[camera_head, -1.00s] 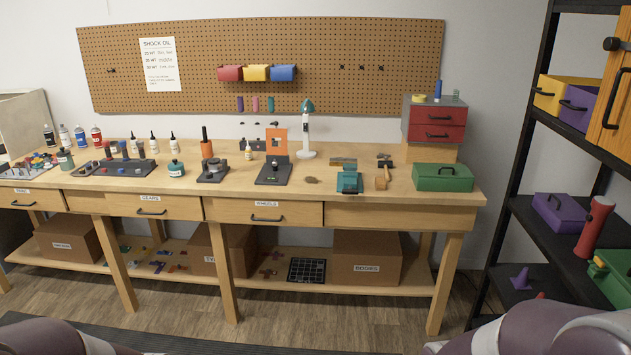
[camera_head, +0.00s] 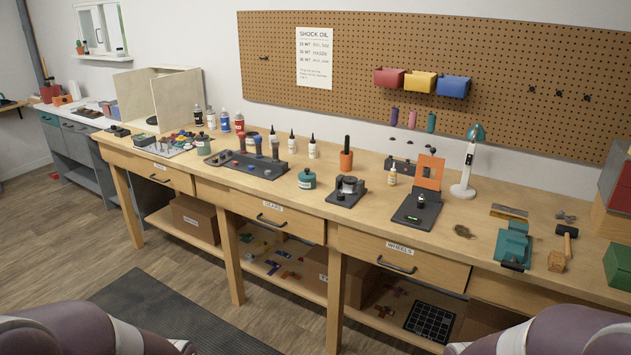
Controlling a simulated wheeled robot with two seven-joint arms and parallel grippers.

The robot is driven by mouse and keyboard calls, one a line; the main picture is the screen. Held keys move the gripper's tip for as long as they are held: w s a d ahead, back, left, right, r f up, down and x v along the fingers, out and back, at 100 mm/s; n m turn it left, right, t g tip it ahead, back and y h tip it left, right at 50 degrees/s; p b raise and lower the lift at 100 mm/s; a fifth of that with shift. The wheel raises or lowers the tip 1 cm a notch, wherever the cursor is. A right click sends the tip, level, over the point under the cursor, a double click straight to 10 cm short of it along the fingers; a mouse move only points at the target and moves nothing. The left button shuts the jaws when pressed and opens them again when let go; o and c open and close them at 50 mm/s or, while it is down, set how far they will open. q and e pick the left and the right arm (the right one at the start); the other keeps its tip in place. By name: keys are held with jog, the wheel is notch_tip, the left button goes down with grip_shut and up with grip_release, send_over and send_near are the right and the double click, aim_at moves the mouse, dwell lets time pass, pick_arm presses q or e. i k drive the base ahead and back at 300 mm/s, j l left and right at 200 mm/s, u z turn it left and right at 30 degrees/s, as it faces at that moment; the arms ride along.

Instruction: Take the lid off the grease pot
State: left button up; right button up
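A small teal pot (camera_head: 306,180) with a knobbed lid and a pale label stands upright on the wooden workbench (camera_head: 272,198), near its front edge. A second, grey-green pot (camera_head: 203,146) with a dark top stands further left beside a tray of small parts. I cannot read either label, so I cannot tell which is the grease pot. Both pots look covered. Neither of my grippers shows; only parts of my arms appear in the bottom corners.
Near the teal pot are a black rack (camera_head: 246,163) of small parts, a black fixture (camera_head: 347,189) and several bottles.

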aim_at(306, 175)
jog(key=i+z, duration=0.2)
jog(key=z, duration=0.25)
jog(key=i+j+z, duration=0.15)
jog(key=z, duration=0.25)
